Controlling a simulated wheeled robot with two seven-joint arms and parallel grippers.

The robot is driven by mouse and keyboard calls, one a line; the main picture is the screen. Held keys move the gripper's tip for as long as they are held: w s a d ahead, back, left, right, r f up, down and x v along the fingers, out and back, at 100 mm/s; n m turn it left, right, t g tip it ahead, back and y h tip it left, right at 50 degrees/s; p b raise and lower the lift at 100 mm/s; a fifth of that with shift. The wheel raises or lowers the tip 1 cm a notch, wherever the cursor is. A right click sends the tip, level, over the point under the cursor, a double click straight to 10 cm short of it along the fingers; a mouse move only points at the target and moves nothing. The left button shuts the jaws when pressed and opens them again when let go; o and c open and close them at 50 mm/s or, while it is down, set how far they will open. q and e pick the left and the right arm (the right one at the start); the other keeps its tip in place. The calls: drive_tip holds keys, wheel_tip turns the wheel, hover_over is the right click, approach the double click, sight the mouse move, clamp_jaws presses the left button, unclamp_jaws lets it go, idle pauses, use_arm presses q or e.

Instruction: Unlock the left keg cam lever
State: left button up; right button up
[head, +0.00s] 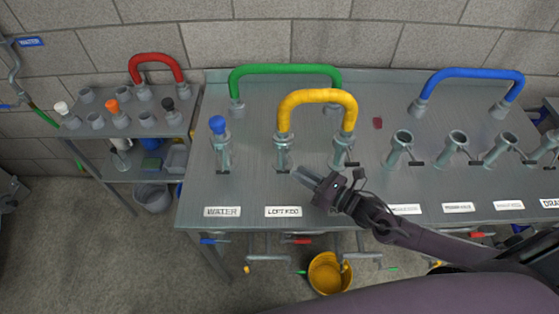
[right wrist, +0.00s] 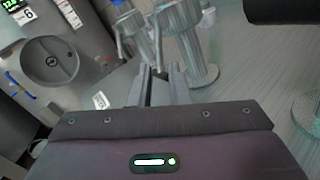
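The left keg port (head: 283,150) is a grey upright fitting behind the "LEFT KEG" label (head: 283,212); one end of the yellow hose (head: 318,97) sits on it. Its cam lever (head: 285,168) is a short bar on the front of the fitting. My right gripper (head: 302,177) is just right of and in front of this lever. In the right wrist view the lever (right wrist: 157,45) hangs down toward the gap between my two fingertips (right wrist: 160,72), which are apart. I cannot tell whether they touch it. My left gripper is not in view.
The blue-capped water port (head: 219,145) stands to the left. The yellow hose's other end is on the neighbouring port (head: 343,150). Several bare ports, a green hose (head: 285,70) and a blue hose (head: 470,75) share the bench. A shelf (head: 105,130) stands left. A yellow bucket (head: 328,274) is below.

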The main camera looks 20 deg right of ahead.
sight(283, 167)
drive_tip(key=b+x, duration=0.1)
drive_tip(key=x, duration=0.4)
drive_tip(key=shift+w+a+f+b, duration=0.1)
drive_tip(key=shift+w+a+b, duration=0.1)
drive_tip(key=shift+b, duration=0.15)
drive_tip(key=shift+w+a, duration=0.35)
drive_tip(key=shift+w, duration=0.15)
clamp_jaws()
